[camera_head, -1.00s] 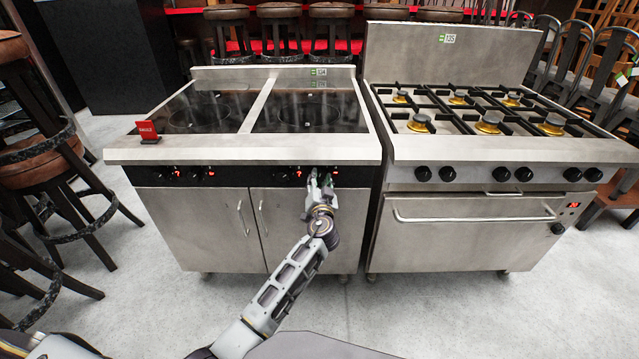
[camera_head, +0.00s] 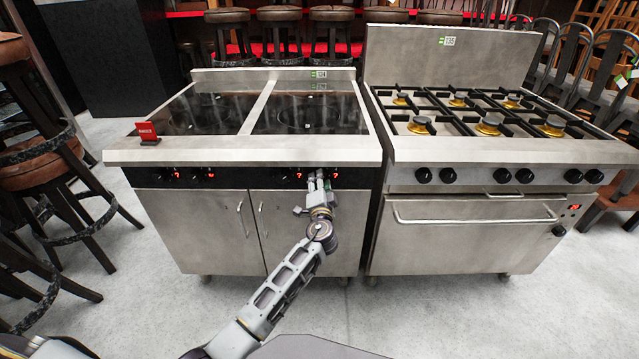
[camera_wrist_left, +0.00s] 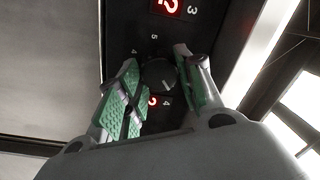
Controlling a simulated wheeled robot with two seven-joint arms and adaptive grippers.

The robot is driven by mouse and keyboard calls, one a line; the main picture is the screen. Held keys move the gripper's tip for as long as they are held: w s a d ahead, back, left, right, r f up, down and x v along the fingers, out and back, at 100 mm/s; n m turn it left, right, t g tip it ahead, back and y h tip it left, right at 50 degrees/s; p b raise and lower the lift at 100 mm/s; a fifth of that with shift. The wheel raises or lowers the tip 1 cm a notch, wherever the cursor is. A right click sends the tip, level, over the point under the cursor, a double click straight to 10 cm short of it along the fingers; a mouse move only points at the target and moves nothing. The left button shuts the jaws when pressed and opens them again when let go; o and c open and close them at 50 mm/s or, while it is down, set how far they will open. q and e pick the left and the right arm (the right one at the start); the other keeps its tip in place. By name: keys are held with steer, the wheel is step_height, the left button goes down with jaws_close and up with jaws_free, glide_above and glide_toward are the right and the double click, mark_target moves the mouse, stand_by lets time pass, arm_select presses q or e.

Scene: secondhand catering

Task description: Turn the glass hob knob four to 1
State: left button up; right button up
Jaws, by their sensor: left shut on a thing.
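The glass hob (camera_head: 245,150) is the left unit, with a dark glass top and a black knob strip along its front. My left gripper (camera_head: 318,176) is at the right part of that strip, in front of the knob. In the left wrist view the black round knob (camera_wrist_left: 158,74) sits between the green-padded fingertips of my left gripper (camera_wrist_left: 160,80), which is shut on it. Small white digits show around the knob, and red lit displays (camera_wrist_left: 170,6) show beside it. In the head view the fingers hide the knob. My right gripper is not in view.
A gas range (camera_head: 480,210) with black knobs and an oven handle stands close on the right. A small red sign (camera_head: 148,133) stands on the hob's left front edge. A brown-seated stool (camera_head: 45,165) is at the left. The floor in front is clear.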

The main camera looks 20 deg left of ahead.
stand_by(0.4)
arm_select(q)
steer(key=o, duration=0.7)
steer(key=shift+d, duration=0.1)
steer(key=o, duration=0.3)
steer(key=shift+o, duration=0.2)
steer(key=shift+s, duration=0.1)
steer(key=v, duration=0.7)
steer(key=shift+s, duration=0.1)
